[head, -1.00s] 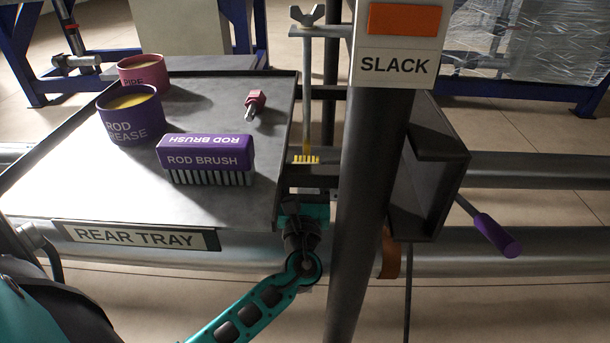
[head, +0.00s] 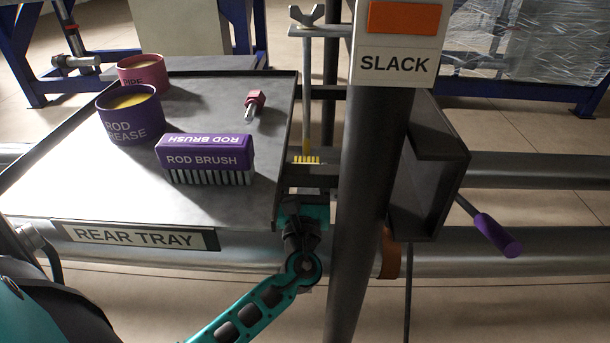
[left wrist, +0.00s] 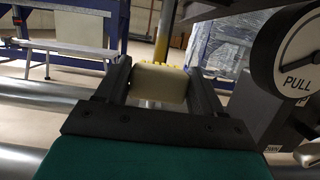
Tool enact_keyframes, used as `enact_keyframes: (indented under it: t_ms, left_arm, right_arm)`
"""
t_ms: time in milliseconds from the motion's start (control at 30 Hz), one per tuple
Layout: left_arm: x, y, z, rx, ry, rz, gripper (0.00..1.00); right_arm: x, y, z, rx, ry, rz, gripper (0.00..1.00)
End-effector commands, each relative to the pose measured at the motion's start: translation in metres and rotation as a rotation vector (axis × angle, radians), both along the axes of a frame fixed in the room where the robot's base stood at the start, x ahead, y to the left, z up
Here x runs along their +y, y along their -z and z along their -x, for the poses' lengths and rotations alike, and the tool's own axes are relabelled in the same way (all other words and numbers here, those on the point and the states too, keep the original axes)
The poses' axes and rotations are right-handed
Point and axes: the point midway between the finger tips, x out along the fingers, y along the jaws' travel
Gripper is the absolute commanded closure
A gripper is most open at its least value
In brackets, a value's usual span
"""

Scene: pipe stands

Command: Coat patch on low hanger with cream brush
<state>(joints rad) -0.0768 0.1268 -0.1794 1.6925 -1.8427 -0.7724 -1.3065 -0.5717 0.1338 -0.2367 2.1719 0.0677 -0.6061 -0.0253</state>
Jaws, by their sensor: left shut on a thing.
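My left gripper (left wrist: 160,84) is shut on the cream brush (left wrist: 158,85), a pale block with yellow bristles along its top edge. In the head view, my left gripper (head: 302,212) is partly hidden by dark parts, and only the brush's yellow bristles (head: 306,160) show clearly. The low hanger is a thin vertical rod (head: 307,90) with a wing nut at its top. A yellow patch (left wrist: 162,47) on the rod stands right behind the bristles in the left wrist view. I cannot tell for sure whether bristles and patch touch. My right gripper is not in view.
The rear tray (head: 60,190) holds a purple rod grease pot (head: 130,118), a red pot (head: 145,73), a purple rod brush (head: 205,155) and a small red tool (head: 255,101). A dark post with a SLACK sign (head: 395,64) stands close right of the gripper.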

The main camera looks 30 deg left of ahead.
Motion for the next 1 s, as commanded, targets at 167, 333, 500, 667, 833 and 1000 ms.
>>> enact_keyframes:
  t_ms: [167,333,500,667,833,1000]
  left_arm:
    - [0.002,0.000,-0.003,-0.001,0.000,-0.001,0.78]
    - [0.004,0.000,-0.007,-0.001,0.000,-0.001,0.78]
    - [0.007,-0.001,-0.011,-0.001,0.000,-0.001,0.78]
    - [0.007,-0.001,-0.012,-0.001,0.000,-0.001,0.78]
    - [0.007,-0.011,-0.011,-0.002,0.000,-0.001,0.78]
    - [0.007,-0.026,-0.011,-0.002,0.000,-0.001,0.78]
  right_arm:
    - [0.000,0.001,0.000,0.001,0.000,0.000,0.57]
    - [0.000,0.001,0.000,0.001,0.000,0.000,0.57]
    - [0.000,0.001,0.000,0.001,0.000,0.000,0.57]
    - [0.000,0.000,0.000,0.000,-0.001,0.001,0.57]
    - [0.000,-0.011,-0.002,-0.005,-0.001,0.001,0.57]
    - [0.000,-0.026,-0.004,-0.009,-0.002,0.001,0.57]
